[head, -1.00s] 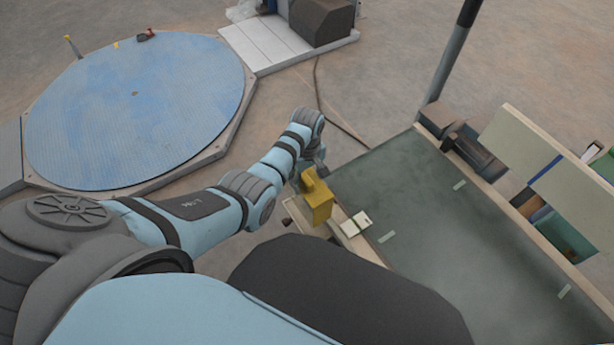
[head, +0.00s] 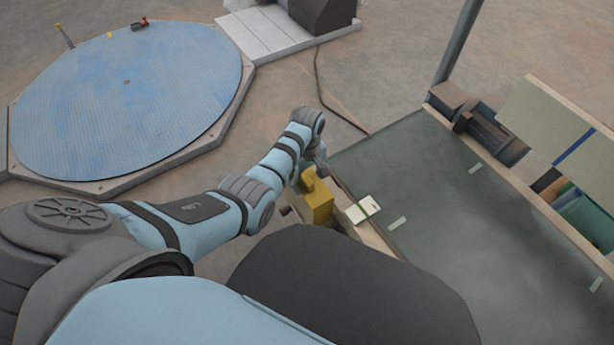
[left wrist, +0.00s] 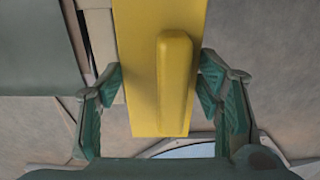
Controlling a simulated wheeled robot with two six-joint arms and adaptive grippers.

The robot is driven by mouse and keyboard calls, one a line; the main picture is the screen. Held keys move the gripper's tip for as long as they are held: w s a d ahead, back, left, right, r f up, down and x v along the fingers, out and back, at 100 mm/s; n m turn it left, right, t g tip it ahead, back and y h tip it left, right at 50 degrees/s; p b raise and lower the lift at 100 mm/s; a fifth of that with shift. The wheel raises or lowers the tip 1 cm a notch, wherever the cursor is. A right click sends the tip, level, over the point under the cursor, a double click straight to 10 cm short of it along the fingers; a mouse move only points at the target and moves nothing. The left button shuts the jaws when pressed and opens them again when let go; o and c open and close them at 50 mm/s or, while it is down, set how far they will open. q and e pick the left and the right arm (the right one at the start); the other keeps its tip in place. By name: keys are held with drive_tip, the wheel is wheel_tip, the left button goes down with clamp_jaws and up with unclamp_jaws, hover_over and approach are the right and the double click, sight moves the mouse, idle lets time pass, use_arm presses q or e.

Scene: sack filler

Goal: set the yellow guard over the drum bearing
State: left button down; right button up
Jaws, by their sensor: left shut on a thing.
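The yellow guard (head: 317,203) is held in my left gripper (head: 311,177) beside the near left edge of the green-topped bench. In the left wrist view, the guard (left wrist: 143,75) is a yellow plate with a raised rib, between the two green fingers of the left gripper (left wrist: 165,95). The gripper is shut on it. In the head view the arm hides part of the fingers. The drum bearing cannot be made out in any view. My right gripper is not in view.
A round blue platform (head: 125,100) lies on the floor at left, with open floor between.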

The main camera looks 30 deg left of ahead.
use_arm(q)
drive_tip(key=shift+w+f+b, duration=0.1)
drive_tip(key=shift+f+b, duration=0.3)
drive_tip(key=shift+f, duration=0.45)
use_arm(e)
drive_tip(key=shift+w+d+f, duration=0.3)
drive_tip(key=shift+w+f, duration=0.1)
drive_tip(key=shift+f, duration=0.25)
use_arm(q)
drive_tip(key=c, duration=2.4)
unclamp_jaws()
drive_tip(key=shift+f, duration=0.25)
drive_tip(key=shift+c, duration=2)
unclamp_jaws()
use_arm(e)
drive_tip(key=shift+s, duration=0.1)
